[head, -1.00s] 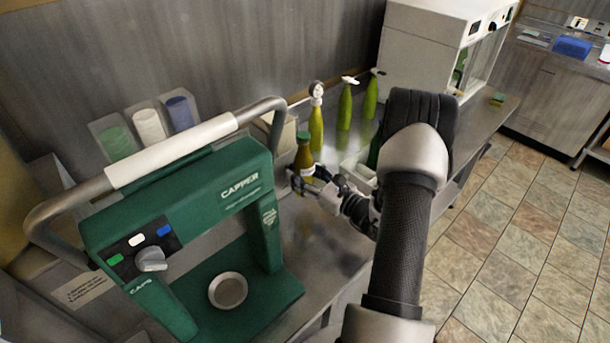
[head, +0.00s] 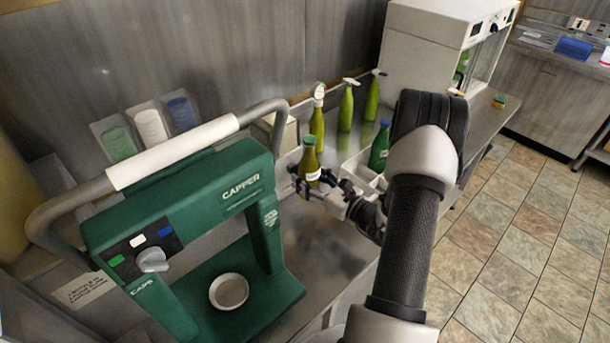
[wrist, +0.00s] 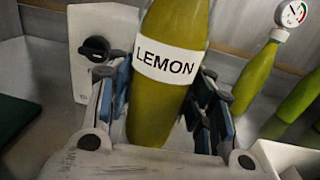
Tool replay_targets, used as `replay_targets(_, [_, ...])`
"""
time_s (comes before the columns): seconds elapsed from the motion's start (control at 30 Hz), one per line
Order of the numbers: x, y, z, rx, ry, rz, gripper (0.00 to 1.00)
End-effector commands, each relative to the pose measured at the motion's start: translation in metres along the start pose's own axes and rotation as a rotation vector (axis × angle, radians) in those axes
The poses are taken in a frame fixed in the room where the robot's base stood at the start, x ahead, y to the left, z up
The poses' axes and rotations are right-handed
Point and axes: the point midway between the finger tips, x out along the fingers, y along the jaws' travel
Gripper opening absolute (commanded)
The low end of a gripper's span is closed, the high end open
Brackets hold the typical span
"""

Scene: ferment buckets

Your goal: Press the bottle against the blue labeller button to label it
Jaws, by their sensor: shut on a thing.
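My gripper (head: 322,190) is shut on a yellow-green bottle (head: 310,157) with a green cap and holds it upright behind the capper. In the wrist view the bottle (wrist: 165,105) stands between the two fingers (wrist: 160,110) and bears a white label reading LEMON. A cream box with a black knob (wrist: 85,55), perhaps the labeller, stands behind and left of the bottle, with a visible gap. In the head view the box (head: 287,132) is partly hidden by the capper's handle. I see no blue button on it.
The green capper (head: 235,182) with its tubular handle fills the left foreground. Several bottles stand behind, one with a gauge (head: 317,120) and two with spray-like tops (head: 345,107). A dark green bottle (head: 379,147) stands in a white crate (head: 352,168) to the right.

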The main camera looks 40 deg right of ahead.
Motion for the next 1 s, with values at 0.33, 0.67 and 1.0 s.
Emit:
replay_targets(0.33, [-0.02,0.001,0.001,0.0,-0.002,-0.001,0.04])
replay_targets(0.67, [-0.03,0.003,0.001,-0.001,-0.002,0.0,0.04])
replay_targets(1.0, [-0.035,0.002,0.003,0.0,-0.001,-0.001,0.04])
